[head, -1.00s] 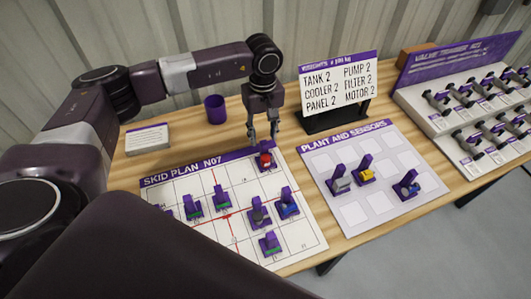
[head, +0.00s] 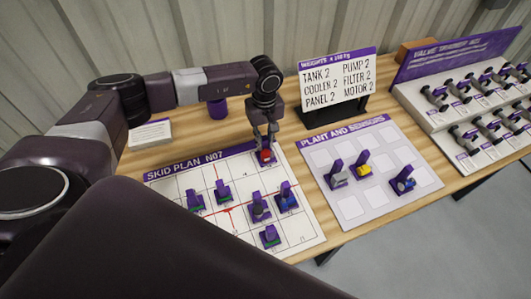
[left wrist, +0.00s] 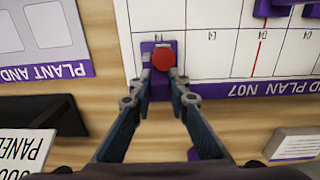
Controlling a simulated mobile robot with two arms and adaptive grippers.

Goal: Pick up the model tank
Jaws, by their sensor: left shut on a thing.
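The model tank (head: 266,157) is a small red rounded piece on a purple base with an upright purple tab. It stands at the upper right corner of the Skid Plan N07 board (head: 305,232). My left gripper (head: 264,146) is down over it from above, shut on its tab. In the left wrist view the red top of the tank (left wrist: 163,57) shows just beyond the fingertips (left wrist: 161,78). The fingers hide part of the purple base. My right gripper is not in view.
Several other purple-based models, such as a blue one (head: 287,198), stand on the skid plan. The Plant and Sensors board (head: 378,206) holds 3 models.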

